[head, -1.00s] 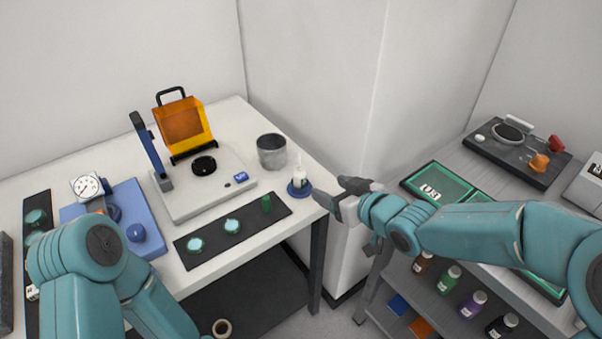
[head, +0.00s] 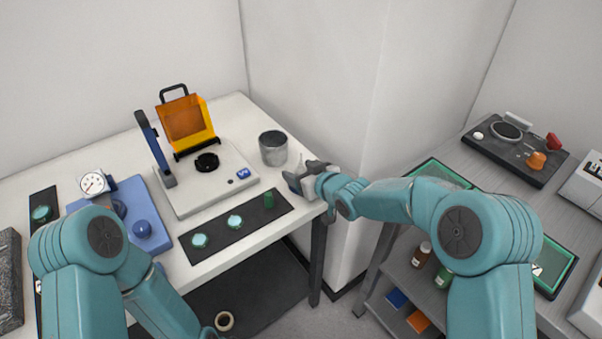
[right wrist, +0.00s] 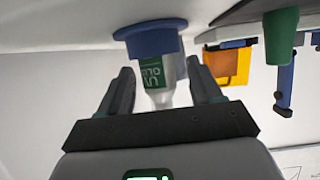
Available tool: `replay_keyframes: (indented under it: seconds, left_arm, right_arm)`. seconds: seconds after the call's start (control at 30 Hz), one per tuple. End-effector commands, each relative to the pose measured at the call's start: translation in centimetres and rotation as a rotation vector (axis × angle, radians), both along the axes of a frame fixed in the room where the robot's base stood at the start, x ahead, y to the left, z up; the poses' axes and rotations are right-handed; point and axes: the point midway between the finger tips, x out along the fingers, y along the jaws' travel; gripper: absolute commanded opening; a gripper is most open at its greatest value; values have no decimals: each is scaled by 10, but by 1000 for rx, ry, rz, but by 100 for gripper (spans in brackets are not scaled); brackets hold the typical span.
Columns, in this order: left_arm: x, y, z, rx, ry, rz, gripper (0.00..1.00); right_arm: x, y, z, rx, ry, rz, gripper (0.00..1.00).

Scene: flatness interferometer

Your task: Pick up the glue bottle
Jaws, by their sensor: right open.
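The glue bottle (right wrist: 153,72) is white with a green label. In the right wrist view, which looks upside down, it stands in a round blue holder (right wrist: 148,40). My right gripper (right wrist: 160,85) is open, with one finger on each side of the bottle and a gap to both. In the head view my right gripper (head: 298,178) is at the table's right corner. It hides most of the bottle and holder there; only the pale nozzle (head: 301,160) shows above it. My left arm is at the lower left, and its gripper is out of view.
A grey metal cup (head: 273,149) stands just behind the bottle. A black mat (head: 220,236) with round discs and a green piece (head: 269,200) lies left of the gripper. The interferometer (head: 205,180) with its orange shield is farther left. A wall rises close on the right.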

Motion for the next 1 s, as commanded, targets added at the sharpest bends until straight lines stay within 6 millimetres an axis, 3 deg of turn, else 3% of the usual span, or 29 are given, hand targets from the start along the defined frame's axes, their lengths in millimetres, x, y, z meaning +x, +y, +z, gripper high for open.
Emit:
replay_keyframes:
  seconds: [0.1,0.13,0.3,0.77,0.87,1.0]
  left_arm:
    - [0,0,0,0,0,0,43]
    - [0,0,0,0,0,0,43]
    - [0,0,0,0,0,0,43]
    - [0,0,0,0,0,0,43]
    - [0,0,1,0,0,0,43]
    - [0,0,7,0,0,0,43]
  right_arm:
    - [0,0,0,0,0,0,64]
    - [0,0,0,0,0,0,58]
    - [0,0,0,0,0,0,7]
    - [0,0,8,-1,-2,1,7]
    - [0,0,20,0,-4,1,7]
    - [0,0,54,0,-7,2,7]
